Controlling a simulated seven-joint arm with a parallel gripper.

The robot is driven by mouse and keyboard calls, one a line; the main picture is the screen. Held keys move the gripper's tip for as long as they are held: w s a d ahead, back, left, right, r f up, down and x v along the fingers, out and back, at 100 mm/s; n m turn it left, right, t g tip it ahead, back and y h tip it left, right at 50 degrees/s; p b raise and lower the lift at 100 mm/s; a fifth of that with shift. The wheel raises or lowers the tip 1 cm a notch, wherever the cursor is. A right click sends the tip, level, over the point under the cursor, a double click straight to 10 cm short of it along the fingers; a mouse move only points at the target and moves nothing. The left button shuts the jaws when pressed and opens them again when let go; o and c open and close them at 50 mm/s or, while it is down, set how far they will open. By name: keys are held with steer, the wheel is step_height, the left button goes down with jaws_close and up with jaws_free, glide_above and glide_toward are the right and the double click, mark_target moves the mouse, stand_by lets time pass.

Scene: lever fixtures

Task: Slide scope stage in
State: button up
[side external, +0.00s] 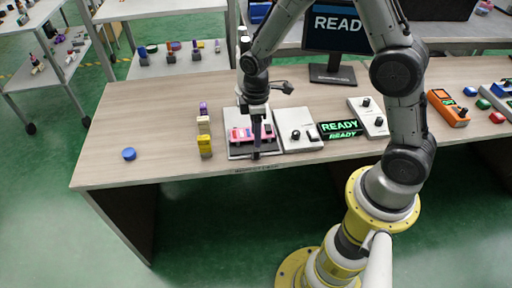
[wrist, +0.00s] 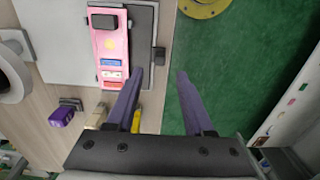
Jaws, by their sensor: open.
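The scope stage is a pink plate (side external: 241,134) on a dark slide bed, set on a light grey base (side external: 234,116) near the table's front edge. In the wrist view the pink plate (wrist: 112,45) carries a black block and blue, white and red pieces. A small black tab (wrist: 159,56) sticks out from the bed's edge. My gripper (side external: 256,154) is pointed down at the front of the stage and hides part of it. In the wrist view my gripper (wrist: 160,73) is open, with the tab in line with the gap between its fingers. I cannot tell whether they touch it.
A grey panel with a black knob (side external: 296,135) and a green READY display (side external: 340,128) stand right of the stage. Purple and yellow blocks (side external: 204,143) stand to its left. A blue disc (side external: 129,154) lies farther left, with clear tabletop around it. A monitor (side external: 335,35) stands behind.

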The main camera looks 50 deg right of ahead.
mark_target(256, 150)
step_height(256, 150, down, 7)
steer(key=shift+r, duration=0.2)
jaws_close()
stand_by(0.3)
stand_by(1.2)
